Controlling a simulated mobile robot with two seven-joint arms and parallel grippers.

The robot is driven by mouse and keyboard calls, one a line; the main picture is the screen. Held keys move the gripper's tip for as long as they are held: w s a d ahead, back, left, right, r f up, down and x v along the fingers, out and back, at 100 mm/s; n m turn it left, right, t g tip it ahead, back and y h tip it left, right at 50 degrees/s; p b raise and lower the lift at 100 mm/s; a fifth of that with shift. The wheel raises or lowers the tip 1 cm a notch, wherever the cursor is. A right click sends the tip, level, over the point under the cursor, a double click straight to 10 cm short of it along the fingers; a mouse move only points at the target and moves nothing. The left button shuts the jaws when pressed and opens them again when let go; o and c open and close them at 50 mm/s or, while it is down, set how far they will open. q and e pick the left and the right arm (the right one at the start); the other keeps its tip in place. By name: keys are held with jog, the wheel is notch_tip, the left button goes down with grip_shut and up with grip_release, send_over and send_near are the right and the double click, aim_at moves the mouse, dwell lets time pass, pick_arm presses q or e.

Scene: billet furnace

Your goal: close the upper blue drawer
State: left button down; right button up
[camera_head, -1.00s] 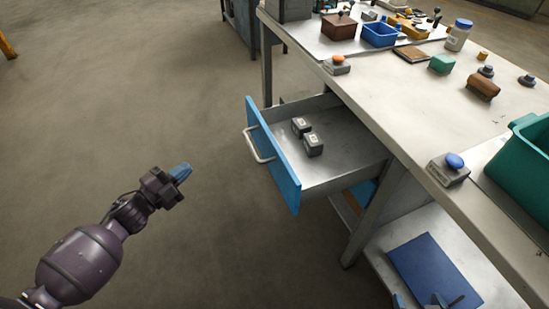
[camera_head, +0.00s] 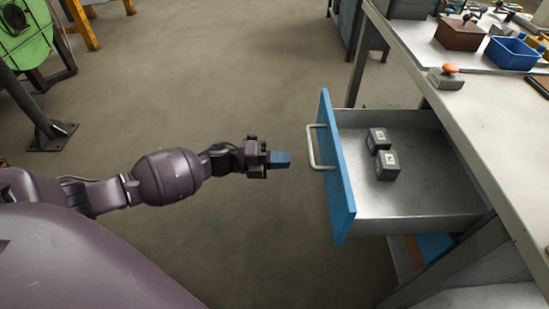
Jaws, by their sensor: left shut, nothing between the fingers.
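The upper blue drawer (camera_head: 336,165) stands pulled out from the workbench. It has a blue front with a pale bar handle (camera_head: 315,148) facing left, and a grey metal tray. My left gripper (camera_head: 284,159) is shut and empty, with blue fingertips pointing right toward the handle. A small gap shows between the fingertips and the handle. My right gripper is not in view.
The workbench top (camera_head: 450,78) holds a brown bin (camera_head: 460,35), a blue bin (camera_head: 512,53) and a box with an orange button (camera_head: 446,77). A green machine (camera_head: 27,35) stands at the upper left. The floor left of the drawer is clear.

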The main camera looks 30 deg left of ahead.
aim_at(326, 160)
pick_arm(q)
jog(key=b+x, duration=0.1)
jog(key=x, duration=0.7)
jog(key=shift+w+d+f, duration=0.1)
jog(key=shift+w+d, duration=0.2)
jog(key=shift+d, duration=0.1)
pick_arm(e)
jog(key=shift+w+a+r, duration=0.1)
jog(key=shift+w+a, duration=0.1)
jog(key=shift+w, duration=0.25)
pick_arm(q)
jog(key=shift+d, duration=0.1)
